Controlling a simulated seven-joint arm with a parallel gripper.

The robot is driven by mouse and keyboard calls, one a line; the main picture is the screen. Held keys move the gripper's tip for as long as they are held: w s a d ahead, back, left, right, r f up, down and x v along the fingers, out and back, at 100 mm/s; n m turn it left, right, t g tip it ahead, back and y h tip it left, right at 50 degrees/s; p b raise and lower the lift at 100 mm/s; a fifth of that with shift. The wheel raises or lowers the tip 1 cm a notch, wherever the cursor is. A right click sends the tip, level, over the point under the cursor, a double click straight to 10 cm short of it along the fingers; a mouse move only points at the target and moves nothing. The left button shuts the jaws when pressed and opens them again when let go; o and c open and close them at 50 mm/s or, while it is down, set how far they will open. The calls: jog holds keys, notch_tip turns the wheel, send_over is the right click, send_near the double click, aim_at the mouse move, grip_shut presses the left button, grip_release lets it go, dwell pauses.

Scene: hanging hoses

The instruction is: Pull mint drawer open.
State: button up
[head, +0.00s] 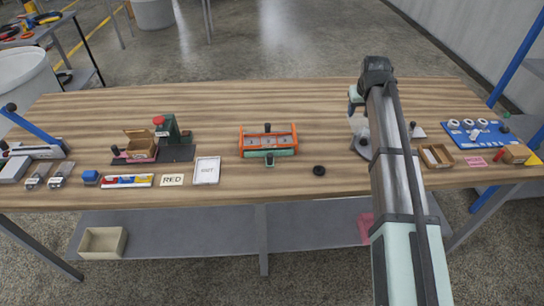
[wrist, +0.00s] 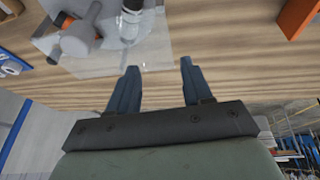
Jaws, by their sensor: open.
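The mint drawer (head: 269,153) is the pale green front of a small orange cabinet (head: 292,136) in the middle of the table in the head view. A small handle (head: 269,160) sticks out at its front, and the drawer looks closed. My gripper (wrist: 159,65) is open and empty in the wrist view, its two dark blue fingers spread apart. It is well to the right of the cabinet in the head view, where my arm largely hides it. An orange piece (wrist: 300,16), likely the cabinet, shows at the wrist view's upper right corner.
A black knob (head: 319,170) lies right of the drawer's front. Table directly before the drawer is clear.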

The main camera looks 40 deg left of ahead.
jog(key=s+a+n+g+h, duration=0.1)
jog(key=s+a+n+g, duration=0.1)
jog(key=s+a, duration=1.05)
jog(key=n+g+h, duration=0.1)
jog(key=n, duration=0.1)
send_near(270, 155)
jog(key=f, duration=1)
jog(key=shift+w+a+f, duration=0.1)
jog(key=shift+w+f, duration=0.2)
jog(key=shift+w, duration=0.05)
grip_shut()
